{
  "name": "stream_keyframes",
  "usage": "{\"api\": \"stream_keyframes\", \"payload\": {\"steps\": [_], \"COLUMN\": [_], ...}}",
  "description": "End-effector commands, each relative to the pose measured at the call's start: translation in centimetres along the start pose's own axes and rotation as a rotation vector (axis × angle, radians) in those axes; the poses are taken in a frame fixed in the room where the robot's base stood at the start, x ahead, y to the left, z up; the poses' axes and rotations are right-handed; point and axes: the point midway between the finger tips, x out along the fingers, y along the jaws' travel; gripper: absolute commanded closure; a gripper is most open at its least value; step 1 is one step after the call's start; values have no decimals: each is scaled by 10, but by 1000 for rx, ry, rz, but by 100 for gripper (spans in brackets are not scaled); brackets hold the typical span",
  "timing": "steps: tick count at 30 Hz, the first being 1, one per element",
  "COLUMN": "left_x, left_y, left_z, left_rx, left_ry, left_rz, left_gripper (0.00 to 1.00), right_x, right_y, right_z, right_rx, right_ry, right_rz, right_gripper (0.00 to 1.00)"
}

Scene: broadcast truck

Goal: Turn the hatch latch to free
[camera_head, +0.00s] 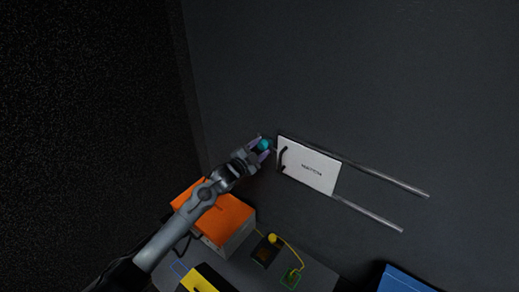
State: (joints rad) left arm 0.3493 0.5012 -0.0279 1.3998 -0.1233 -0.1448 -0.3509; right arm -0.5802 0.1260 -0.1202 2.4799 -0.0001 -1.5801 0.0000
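The hatch (308,167) is a white sliding panel with dark lettering and a black handle (282,158) near its left edge, set on the dark wall. A small teal knob (264,144), apparently the latch, sits just left of the panel. My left gripper (262,147) reaches up from the lower left, with its purple-tinted fingertips around the teal knob. The view is too small to tell whether the fingers press on it. The latch's pointer or marking cannot be made out. My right gripper is not in view.
Two pale rails (385,179) run right from the hatch. Below stands an orange-topped box (226,216), beside a dark device with a yellow knob (272,238) and a yellow cable. A blue object (400,280) is at the lower right. The wall above the hatch is clear.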

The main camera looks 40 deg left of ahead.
Motion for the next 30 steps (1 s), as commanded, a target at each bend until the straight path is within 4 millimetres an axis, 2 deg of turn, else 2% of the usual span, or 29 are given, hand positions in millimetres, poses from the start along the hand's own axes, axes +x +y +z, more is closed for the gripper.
{"api": "stream_keyframes", "payload": {"steps": [1, 7, 17, 23, 30], "left_x": [0, 0, 0, 0, 0], "left_y": [0, 0, -1, -4, -5], "left_z": [0, 0, -2, -3, -4], "left_rx": [0, 0, -44, -153, -361], "left_ry": [0, 0, -2, -3, -4], "left_rz": [0, 0, 2, 2, 1], "left_gripper": [59, 90, 91, 91, 91], "right_x": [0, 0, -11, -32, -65], "right_y": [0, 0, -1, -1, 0], "right_z": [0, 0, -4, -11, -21], "right_rx": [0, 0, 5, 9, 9], "right_ry": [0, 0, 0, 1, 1], "right_rz": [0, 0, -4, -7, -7], "right_gripper": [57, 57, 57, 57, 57]}}
